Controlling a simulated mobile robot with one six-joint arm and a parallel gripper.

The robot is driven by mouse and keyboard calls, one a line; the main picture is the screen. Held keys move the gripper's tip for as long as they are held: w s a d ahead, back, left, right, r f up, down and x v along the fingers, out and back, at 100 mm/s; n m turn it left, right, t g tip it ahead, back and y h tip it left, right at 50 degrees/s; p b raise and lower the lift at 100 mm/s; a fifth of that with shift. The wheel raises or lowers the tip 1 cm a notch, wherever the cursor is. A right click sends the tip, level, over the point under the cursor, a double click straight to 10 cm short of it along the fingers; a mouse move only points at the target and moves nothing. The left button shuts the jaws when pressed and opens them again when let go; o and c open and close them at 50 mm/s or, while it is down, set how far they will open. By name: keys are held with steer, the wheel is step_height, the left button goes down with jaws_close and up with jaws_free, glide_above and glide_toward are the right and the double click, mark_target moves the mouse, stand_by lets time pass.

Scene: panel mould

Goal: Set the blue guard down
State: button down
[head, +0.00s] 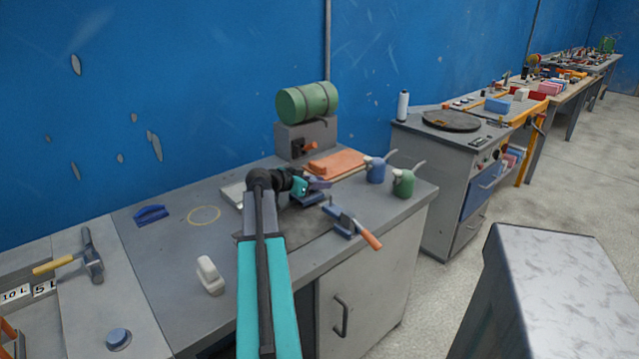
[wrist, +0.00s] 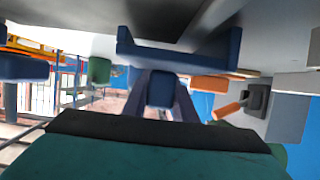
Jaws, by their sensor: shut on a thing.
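My gripper (head: 318,184) is over the right part of the grey bench, its dark fingers shut on the blue guard (head: 308,199). In the wrist view the fingers (wrist: 161,95) close on a blue block-like grip, and the guard's wide blue body (wrist: 185,52) with raised ends lies just beyond it. The guard is close above or at the dark mat (head: 300,232); I cannot tell whether it touches. My arm hides part of the mat.
An orange pad (head: 337,163), blue can (head: 376,170) and green can (head: 404,182) stand behind. Left are a yellow ring mark (head: 204,215), a blue handled piece (head: 150,215) and a white block (head: 210,275).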

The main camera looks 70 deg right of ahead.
steer(key=shift+f, duration=0.2)
steer(key=c, duration=1.5)
jaws_free()
steer(key=shift+r, duration=0.1)
steer(key=shift+o, duration=0.2)
steer(key=shift+r, duration=0.1)
steer(key=b+v, duration=0.1)
steer(key=v, duration=1.1)
steer(key=shift+c, duration=0.3)
